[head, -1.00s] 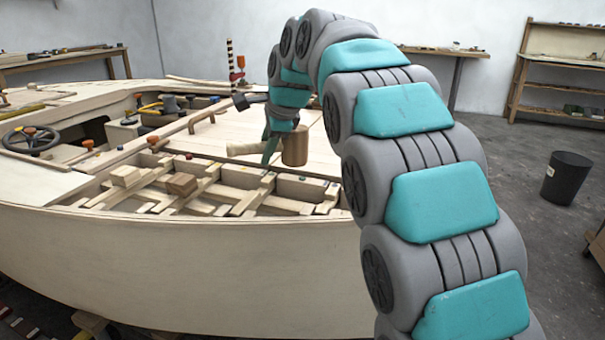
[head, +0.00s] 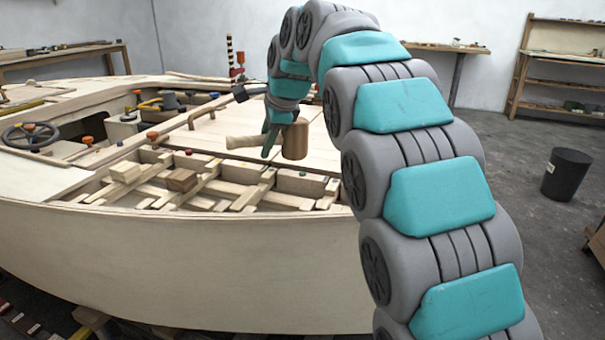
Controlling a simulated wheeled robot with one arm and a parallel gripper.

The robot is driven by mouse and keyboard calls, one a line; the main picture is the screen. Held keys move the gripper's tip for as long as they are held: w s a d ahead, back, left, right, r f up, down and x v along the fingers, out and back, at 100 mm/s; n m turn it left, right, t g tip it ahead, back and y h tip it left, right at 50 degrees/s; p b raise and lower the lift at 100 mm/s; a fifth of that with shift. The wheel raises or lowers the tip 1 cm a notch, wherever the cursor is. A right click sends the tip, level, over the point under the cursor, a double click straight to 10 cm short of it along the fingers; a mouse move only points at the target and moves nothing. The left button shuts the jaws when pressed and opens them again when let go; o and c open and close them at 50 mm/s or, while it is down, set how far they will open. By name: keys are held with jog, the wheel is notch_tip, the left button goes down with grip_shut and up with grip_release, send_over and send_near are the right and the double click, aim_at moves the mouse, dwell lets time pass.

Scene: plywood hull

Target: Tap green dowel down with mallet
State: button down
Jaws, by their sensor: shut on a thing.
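A wooden mallet (head: 295,141) with a brown cylindrical head and a pale handle is held above the boat's deck. My gripper (head: 268,143) is shut on the mallet's handle, close to the head. The handle points left and lies roughly level. Other small coloured dowel tops sit along the same beam further left.
The plywood hull (head: 180,265) has an open frame of slats and blocks in front of the beam. A steering wheel (head: 30,136) and loose tools lie at the left. A dark bin (head: 566,175) stands on the floor at the right. Shelves and benches line the walls.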

jog(key=shift+f, duration=0.15)
notch_tip(320, 180, down, 4)
jog(key=shift+f+b, duration=0.2)
jog(key=shift+b, duration=0.4)
notch_tip(320, 180, up, 2)
jog(key=shift+r+p, duration=0.2)
jog(key=shift+p, duration=0.55)
jog(key=shift+r, duration=1)
